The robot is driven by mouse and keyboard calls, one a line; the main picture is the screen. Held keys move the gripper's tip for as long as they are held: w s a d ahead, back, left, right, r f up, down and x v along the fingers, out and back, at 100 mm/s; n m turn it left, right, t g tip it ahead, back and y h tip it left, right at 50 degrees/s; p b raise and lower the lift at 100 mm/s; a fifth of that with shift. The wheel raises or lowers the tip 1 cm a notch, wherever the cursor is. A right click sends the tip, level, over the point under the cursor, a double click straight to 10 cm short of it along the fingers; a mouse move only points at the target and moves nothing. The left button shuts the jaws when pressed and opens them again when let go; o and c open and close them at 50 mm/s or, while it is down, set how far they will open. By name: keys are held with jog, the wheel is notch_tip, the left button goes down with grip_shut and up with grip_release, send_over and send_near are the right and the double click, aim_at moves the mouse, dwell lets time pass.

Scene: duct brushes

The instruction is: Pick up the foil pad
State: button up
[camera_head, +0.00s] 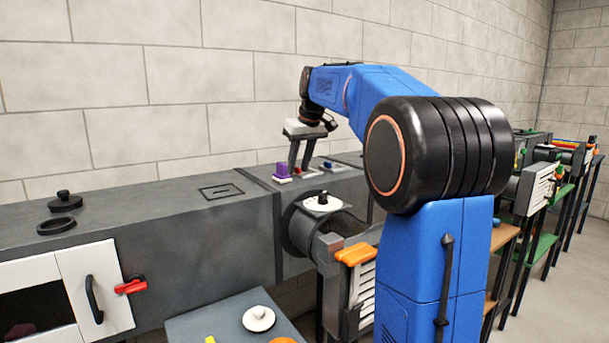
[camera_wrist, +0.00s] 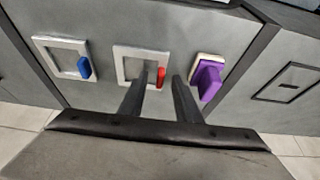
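No pad is plainly marked as foil. In the wrist view two silvery square plates lie on the grey duct top: one with a blue tab (camera_wrist: 84,68) and one with a red tab (camera_wrist: 161,77). The first plate (camera_wrist: 55,45) is at the left, the second plate (camera_wrist: 127,66) in the middle. A purple block on a cream base (camera_wrist: 207,80) is to the right; it also shows in the head view (camera_head: 282,172). My gripper (camera_wrist: 159,80) is open and empty, its two fingers apart, with the red tab seen between the tips. I cannot tell the height gap.
The grey duct (camera_head: 150,215) runs along the wall. A black ring (camera_head: 56,225) and a black knobbed lid (camera_head: 64,201) lie on its left part. A round white disc with a black knob (camera_head: 322,204) is at a side port. A grey table (camera_head: 205,322) stands in front.

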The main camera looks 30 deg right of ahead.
aim_at(299, 168)
jog(key=shift+c, duration=0.5)
grip_shut()
notch_tip(299, 168, up, 14)
dwell(0.5)
